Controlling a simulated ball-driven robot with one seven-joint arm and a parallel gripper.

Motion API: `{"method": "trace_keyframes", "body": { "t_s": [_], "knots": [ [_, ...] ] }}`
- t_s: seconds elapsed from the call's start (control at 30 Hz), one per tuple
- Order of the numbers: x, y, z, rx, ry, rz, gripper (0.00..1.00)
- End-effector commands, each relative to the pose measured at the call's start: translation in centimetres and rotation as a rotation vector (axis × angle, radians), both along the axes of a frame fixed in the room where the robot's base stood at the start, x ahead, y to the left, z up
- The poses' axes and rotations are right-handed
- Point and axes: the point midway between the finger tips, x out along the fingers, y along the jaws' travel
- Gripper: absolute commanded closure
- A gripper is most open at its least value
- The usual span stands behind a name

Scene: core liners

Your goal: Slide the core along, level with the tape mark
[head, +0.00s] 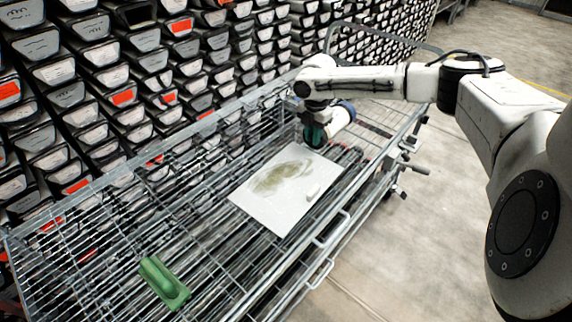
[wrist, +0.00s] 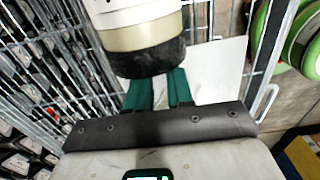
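No tape mark can be made out. My gripper (head: 316,135) is low by the board's far end, its teal fingers pointing down. In the wrist view, the two teal fingers (wrist: 160,92) stand with a narrow gap between them, their tips hidden behind a white cylinder (wrist: 140,14) with a beige band and black end. Whether they hold anything is unclear.
The board has a brownish-green smear and lies on a wire-grid cart (head: 110,262) with raised rails. A green trough-shaped block (head: 164,283) sits at the cart's near left. Stacked core liners (head: 122,97), some with orange labels, fill the back. Floor is clear at right.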

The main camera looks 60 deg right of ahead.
Motion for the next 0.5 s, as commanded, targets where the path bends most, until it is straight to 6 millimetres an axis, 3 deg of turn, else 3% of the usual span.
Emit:
{"method": "trace_keyframes", "body": {
  "t_s": [0.5],
  "knots": [
    [-0.8,-2.8,0.0,-0.001,-0.001,-0.003,0.79]
  ]
}}
